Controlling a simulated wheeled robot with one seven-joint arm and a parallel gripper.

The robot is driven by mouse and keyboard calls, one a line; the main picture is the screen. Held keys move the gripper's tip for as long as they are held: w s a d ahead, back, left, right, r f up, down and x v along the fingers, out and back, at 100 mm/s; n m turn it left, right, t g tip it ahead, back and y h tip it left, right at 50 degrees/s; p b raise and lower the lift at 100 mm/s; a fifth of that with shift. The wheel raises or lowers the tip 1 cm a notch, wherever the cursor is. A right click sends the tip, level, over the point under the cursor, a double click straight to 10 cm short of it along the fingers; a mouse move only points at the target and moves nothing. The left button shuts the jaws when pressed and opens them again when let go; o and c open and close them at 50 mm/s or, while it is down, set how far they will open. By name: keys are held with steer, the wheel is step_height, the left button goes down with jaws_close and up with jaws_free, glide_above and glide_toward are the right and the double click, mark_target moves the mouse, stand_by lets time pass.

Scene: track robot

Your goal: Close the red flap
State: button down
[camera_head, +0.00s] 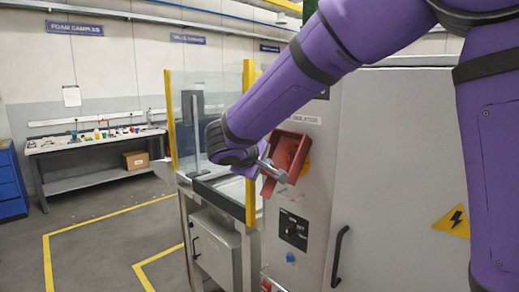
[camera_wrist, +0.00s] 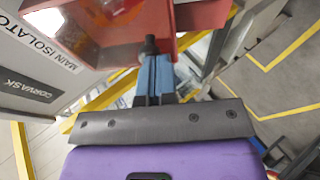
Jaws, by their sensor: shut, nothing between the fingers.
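The red flap (camera_head: 297,150) is on the grey cabinet front below the isolator label, and it stands out from the panel. In the wrist view the red flap (camera_wrist: 200,14) fills the top, with an orange-red area showing inside its frame. My gripper (camera_head: 283,177) is shut and empty, with its fingertips at the flap's lower left part. In the wrist view my gripper's fingertips (camera_wrist: 150,46) overlap the flap's edge; I cannot tell whether they touch it. My arm hides part of the panel above the flap.
The grey cabinet (camera_head: 385,160) has a dark switch (camera_head: 293,230) and a black door handle (camera_head: 338,255) below and beside the flap. A yellow-posted guard enclosure (camera_head: 250,140) stands close on the left. A workbench (camera_head: 95,142) is far left, with open floor before it.

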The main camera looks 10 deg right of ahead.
steer(key=w+d+f+n+t+h, duration=0.1)
steer(key=w+d+f+t+h, duration=0.1)
steer(key=f, duration=0.5)
steer(key=shift+w+d+f+t+h, duration=0.4)
steer(key=shift+d+t+h, duration=0.4)
steer(key=shift+d, duration=0.55)
steer(key=shift+s, duration=0.1)
